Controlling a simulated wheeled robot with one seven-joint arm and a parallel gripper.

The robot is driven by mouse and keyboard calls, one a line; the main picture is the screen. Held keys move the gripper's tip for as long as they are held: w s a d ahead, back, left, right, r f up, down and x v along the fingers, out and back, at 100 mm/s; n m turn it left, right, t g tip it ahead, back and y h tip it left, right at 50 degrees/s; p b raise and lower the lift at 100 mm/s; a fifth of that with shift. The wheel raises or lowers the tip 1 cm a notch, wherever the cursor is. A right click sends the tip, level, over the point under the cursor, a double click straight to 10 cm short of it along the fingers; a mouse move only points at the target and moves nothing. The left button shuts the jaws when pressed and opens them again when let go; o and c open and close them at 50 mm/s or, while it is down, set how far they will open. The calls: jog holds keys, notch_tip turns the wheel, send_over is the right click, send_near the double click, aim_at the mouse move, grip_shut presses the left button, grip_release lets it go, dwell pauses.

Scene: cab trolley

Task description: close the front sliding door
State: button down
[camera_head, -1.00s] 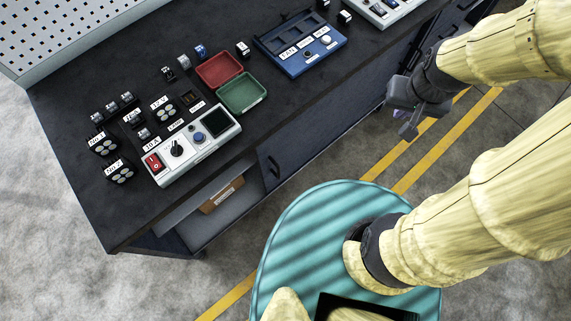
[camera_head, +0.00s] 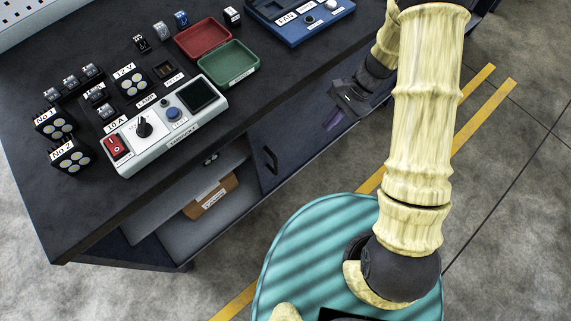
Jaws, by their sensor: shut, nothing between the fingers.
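The front sliding door (camera_head: 290,145) is a dark panel on the front of the trolley, with a black handle (camera_head: 270,161) near its left edge. Left of it the front is open and shows a grey shelf (camera_head: 190,236). My gripper (camera_head: 345,98) is shut and empty, close to the trolley front, right of and above the handle in the picture. It does not touch the handle. I cannot tell whether it touches the panel. The panel's right part is partly hidden by my gripper and arm.
A brown box (camera_head: 211,196) lies inside the open compartment. The trolley's dark top (camera_head: 85,205) holds a control box (camera_head: 165,125), red (camera_head: 202,36) and green (camera_head: 228,65) trays and several small parts near its front edge. Floor with yellow lines (camera_head: 490,100) is free at right.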

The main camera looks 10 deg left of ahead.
jog(key=a+f+m+g+y+b, duration=0.1)
jog(key=a+f+b, duration=0.1)
jog(key=f, duration=0.6)
jog(key=shift+w+a+f+m+y, duration=0.2)
jog(key=shift+w+a+m+y, duration=0.1)
jog(key=shift+a, duration=0.4)
jog(key=s+a+r+x, duration=0.1)
jog(key=r+x, duration=0.1)
jog(key=x, duration=1.1)
jog(key=shift+s+a+b, duration=0.15)
jog(key=shift+s+b, duration=0.1)
jog(key=shift+b, duration=0.1)
jog(key=shift+w+r, duration=0.1)
